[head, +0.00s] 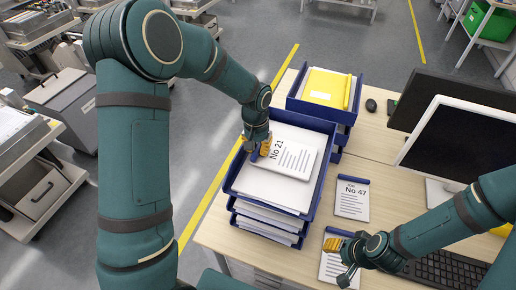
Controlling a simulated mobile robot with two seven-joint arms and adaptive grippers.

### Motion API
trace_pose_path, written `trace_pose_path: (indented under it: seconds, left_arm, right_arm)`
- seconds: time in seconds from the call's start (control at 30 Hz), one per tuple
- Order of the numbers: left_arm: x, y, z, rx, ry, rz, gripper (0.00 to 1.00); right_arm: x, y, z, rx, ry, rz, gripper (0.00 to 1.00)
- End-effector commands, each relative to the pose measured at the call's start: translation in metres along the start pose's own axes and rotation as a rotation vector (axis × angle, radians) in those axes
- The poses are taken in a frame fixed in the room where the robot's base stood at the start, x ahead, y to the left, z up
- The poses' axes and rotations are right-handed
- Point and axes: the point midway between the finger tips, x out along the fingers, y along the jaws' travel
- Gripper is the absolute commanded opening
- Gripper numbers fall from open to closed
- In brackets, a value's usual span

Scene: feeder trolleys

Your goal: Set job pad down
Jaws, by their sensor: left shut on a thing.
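A white job pad marked "No 21" (292,158) with a blue top edge lies over the top blue letter tray (322,172). My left gripper (264,148), with yellow fingertips, is shut on the pad's left, blue-edged end. The pad looks roughly flat above the white paper in the tray; I cannot tell whether it touches it. The gripper hides part of its bound edge. My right gripper (338,258) is over another pad (331,270) on the desk and partly covers it; its finger gap is unclear.
A pad marked "No 47" (352,203) lies on the wooden desk (376,150) right of the tray stack. Behind the stack is another blue tray (294,92) holding a yellow pad (325,88). A monitor (462,142), keyboard (448,268) and mouse (371,105) take up the right side.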

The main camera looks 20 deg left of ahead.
Motion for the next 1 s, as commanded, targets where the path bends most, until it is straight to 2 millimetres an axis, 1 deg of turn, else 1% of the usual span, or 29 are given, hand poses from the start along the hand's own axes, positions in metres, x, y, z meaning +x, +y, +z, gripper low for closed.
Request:
trace_pose_path:
  seconds: [0.03, 0.07, 0.37, 0.4, 0.77, 0.87, 0.97, 1.0]
  left_arm:
    - [0.005, 0.0, 0.0, 0.0, -0.001, 0.0, 0.0]
    - [0.006, 0.0, 0.0, 0.0, 0.001, 0.0, 0.0]
    - [0.008, 0.0, 0.0, 0.0, 0.002, 0.0, 0.0]
    - [0.009, -0.001, 0.0, 0.0, 0.001, 0.0, 0.2]
    - [0.006, 0.0, 0.0, 0.0, 0.001, 0.0, 0.21]
    - [-0.001, 0.0, -0.001, 0.0, 0.003, 0.0, 0.21]
    - [-0.016, 0.0, -0.001, -0.001, 0.006, 0.001, 0.21]
    - [-0.024, 0.0, -0.001, -0.001, 0.006, 0.001, 0.21]
  right_arm:
    - [0.0, 0.0, 0.0, 0.0, 0.0, 0.0, 0.47]
    - [0.0, 0.0, 0.0, 0.0, 0.0, 0.0, 0.47]
    - [0.002, 0.001, 0.0, 0.0, 0.0, 0.0, 0.47]
    - [0.003, 0.001, 0.0, 0.0, 0.0, 0.0, 0.47]
    - [0.001, 0.0, 0.0, 0.0, 0.0, 0.0, 0.47]
    - [-0.001, 0.0, 0.0, 0.0, 0.0, 0.0, 0.47]
    - [-0.001, 0.0, 0.0, 0.0, 0.0, 0.0, 0.47]
    - [-0.001, 0.0, 0.0, 0.0, 0.0, 0.0, 0.47]
